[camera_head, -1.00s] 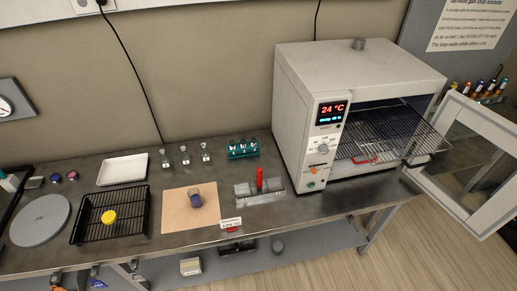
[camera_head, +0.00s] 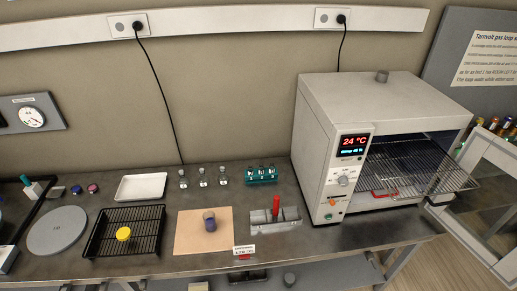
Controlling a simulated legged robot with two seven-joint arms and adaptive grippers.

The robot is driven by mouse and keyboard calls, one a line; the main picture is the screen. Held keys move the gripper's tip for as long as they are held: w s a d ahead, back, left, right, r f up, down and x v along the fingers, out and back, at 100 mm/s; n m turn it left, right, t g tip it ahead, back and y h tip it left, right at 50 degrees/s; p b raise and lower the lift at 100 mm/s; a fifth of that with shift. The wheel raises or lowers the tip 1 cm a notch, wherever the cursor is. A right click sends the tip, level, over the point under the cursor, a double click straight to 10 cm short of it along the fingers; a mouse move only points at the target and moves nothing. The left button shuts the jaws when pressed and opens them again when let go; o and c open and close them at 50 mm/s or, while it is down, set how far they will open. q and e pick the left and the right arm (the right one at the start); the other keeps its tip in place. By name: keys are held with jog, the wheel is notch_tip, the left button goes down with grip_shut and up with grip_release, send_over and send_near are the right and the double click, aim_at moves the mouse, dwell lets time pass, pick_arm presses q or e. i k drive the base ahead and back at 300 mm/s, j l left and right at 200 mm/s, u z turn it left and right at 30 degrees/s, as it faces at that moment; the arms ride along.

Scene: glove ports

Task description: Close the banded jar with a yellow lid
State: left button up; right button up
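A small dark blue-purple jar (camera_head: 209,223) stands upright on a tan mat (camera_head: 189,240) in the middle of the bench. It looks like the banded jar, but its band and mouth are too small to make out clearly. A yellow lid (camera_head: 123,233) lies in a black wire rack (camera_head: 148,242) to the left of the mat, apart from the jar. Neither of my grippers shows in the head view.
An oven (camera_head: 330,115) with its door open stands at the right, a wire shelf jutting out. A grey tray with a red piece (camera_head: 288,226) is right of the mat. A grey disc (camera_head: 57,233), white tray (camera_head: 130,188), small flasks and teal rack (camera_head: 261,180) stand around.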

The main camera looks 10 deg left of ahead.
aim_at(209, 219)
jog(key=u, duration=1.6)
jog(key=i+j, duration=0.3)
jog(key=j, duration=0.15)
jog(key=i+j, duration=0.25)
jog(key=j, duration=0.15)
jog(key=i+j, duration=0.3)
jog(key=j, duration=0.15)
jog(key=z, duration=1.6)
